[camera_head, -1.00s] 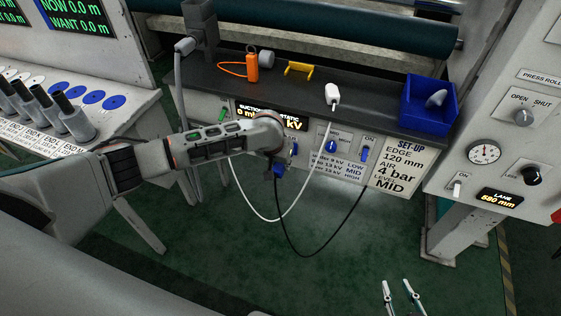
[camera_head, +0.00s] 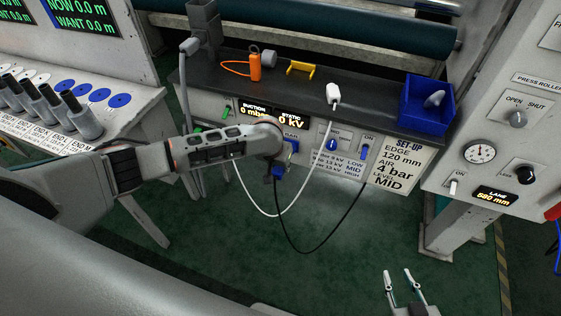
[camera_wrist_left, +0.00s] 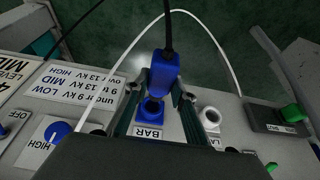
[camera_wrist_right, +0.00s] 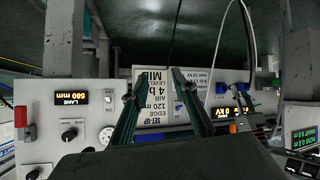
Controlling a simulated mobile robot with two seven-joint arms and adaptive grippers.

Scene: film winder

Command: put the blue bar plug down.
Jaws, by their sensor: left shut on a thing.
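My left gripper (camera_head: 277,163) is shut on the blue bar plug (camera_wrist_left: 166,74), in front of the grey panel. The plug also shows in the head view (camera_head: 279,173), below the gripper, with a black cable hanging from it. In the left wrist view the blue BAR socket (camera_wrist_left: 152,106) is close to the plug's end; the plug looks apart from it, with its ring visible. My right gripper (camera_head: 398,277) is open and empty, low in front; its spread fingers also show in the right wrist view (camera_wrist_right: 154,85).
A black shelf (camera_head: 372,115) above the panel bears an orange tool (camera_head: 254,66), a yellow handle (camera_head: 300,68), a white plug (camera_head: 333,93) and a blue bin (camera_head: 428,103). A white cable (camera_head: 247,198) loops below the panel. Clear shelf lies between white plug and bin.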

